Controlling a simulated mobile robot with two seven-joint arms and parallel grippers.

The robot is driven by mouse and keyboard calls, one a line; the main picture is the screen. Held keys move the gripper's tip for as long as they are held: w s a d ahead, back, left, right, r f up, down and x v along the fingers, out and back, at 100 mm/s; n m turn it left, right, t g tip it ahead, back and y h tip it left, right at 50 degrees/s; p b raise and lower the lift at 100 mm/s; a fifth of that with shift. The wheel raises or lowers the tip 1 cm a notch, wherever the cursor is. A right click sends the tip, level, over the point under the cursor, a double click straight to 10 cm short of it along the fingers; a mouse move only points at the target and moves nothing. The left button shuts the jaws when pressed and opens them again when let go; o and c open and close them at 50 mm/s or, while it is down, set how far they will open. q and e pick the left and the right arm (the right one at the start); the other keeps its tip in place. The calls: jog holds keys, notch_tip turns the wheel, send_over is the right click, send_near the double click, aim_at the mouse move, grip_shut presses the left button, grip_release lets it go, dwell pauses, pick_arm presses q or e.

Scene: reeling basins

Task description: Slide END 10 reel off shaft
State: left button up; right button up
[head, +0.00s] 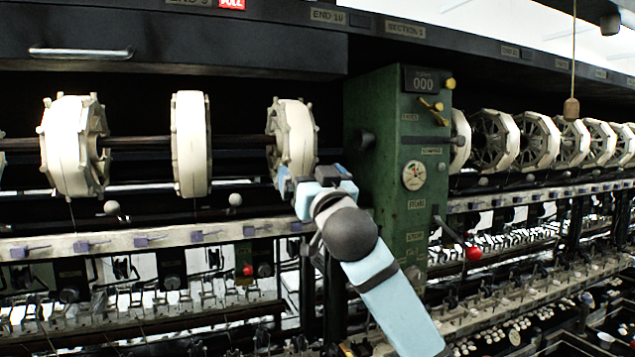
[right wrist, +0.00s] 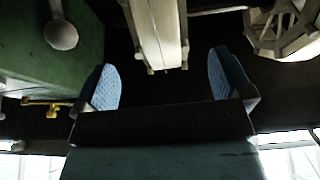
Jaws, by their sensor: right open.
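The END 10 reel (head: 297,140) is a white faceted reel on the dark shaft (head: 235,143), just left of the green gear housing (head: 385,170). The END 10 label (head: 327,16) is on the beam above it. My right gripper (head: 316,178) is at the reel's lower right edge in the head view. In the right wrist view its two blue fingers (right wrist: 165,82) are open, with the rim of a white reel (right wrist: 158,32) between the tips. Dark gaps show on both sides of the rim. My left gripper is not in view.
Two more white reels, a narrow one (head: 190,143) and a wider one (head: 73,146), sit farther left on the shaft. A round knob (head: 366,139) sticks out of the housing's left side. A rail with purple-grey guides (head: 150,238) runs below. Several reels stand right of the housing.

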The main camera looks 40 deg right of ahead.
aim_at(304, 165)
jog(key=shift+x, duration=3)
jog(key=c, duration=1.1)
jog(key=shift+o, duration=0.2)
